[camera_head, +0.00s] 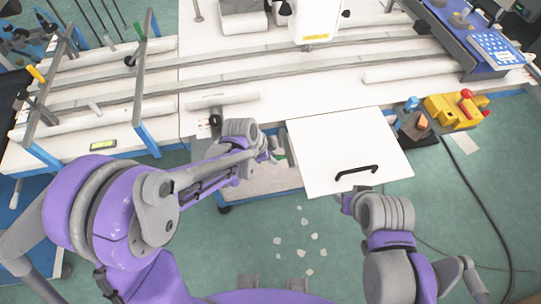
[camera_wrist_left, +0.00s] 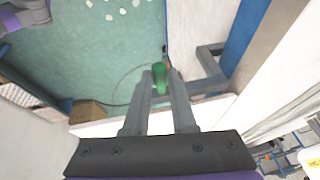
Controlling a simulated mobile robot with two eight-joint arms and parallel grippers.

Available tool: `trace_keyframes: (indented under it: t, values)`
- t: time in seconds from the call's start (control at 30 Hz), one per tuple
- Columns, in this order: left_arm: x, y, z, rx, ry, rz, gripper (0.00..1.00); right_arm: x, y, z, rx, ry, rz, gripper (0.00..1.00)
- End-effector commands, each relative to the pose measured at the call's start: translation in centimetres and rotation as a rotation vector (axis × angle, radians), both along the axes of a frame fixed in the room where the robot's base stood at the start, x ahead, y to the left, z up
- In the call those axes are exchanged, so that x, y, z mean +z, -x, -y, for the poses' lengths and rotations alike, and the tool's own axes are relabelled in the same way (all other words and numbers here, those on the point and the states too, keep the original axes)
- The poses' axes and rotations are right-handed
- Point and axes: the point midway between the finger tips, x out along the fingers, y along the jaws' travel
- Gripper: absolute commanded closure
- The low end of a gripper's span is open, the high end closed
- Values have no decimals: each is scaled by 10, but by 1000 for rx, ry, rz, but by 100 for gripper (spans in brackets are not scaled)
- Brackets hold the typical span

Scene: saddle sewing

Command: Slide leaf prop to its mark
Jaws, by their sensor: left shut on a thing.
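The leaf (camera_head: 335,140) is a white panel with a black handle (camera_head: 357,172), standing out from the table's front edge. My left gripper (camera_head: 273,152) is at the leaf's left edge, shut on a small green knob, which I take to be the leaf prop's grip. The green knob (camera_wrist_left: 160,76) sits between the fingertips in the left wrist view (camera_wrist_left: 160,88). The rest of the prop and its mark are hidden or too small to tell. My right gripper (camera_head: 347,198) is at the leaf's front edge, below the handle; its fingers are mostly hidden.
The white table (camera_head: 225,75) with long rails lies behind the leaf. A grey bracket (camera_wrist_left: 207,68) on a blue beam (camera_wrist_left: 243,38) is close right of the fingers. Pale scraps (camera_head: 307,250) lie on the green floor.

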Motion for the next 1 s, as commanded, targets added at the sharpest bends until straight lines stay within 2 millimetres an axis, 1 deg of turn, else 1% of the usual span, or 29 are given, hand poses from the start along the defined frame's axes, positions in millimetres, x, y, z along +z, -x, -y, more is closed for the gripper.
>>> trace_keyframes:
  t: [0.1,0.2,0.47,0.5,0.63,0.67,0.9,1.0]
  values:
    - [-1,-5,19,-4,2,1,100,-6,2,0,0,0,-5,53]
    - [-1,-8,31,-2,2,2,100,-8,3,0,0,0,-7,53]
    - [0,-9,31,1,2,2,100,-7,3,0,0,0,-6,53]
    - [0,-9,31,1,2,2,70,-7,3,0,0,0,-6,53]
    - [0,-9,31,1,2,2,47,-7,3,0,0,0,-6,53]
    - [0,-9,31,2,1,2,45,-7,3,0,0,0,-6,53]
    - [0,-9,31,0,1,1,45,-7,3,0,0,0,-6,53]
    - [4,-8,30,1,1,2,45,-7,3,0,0,0,-5,53]
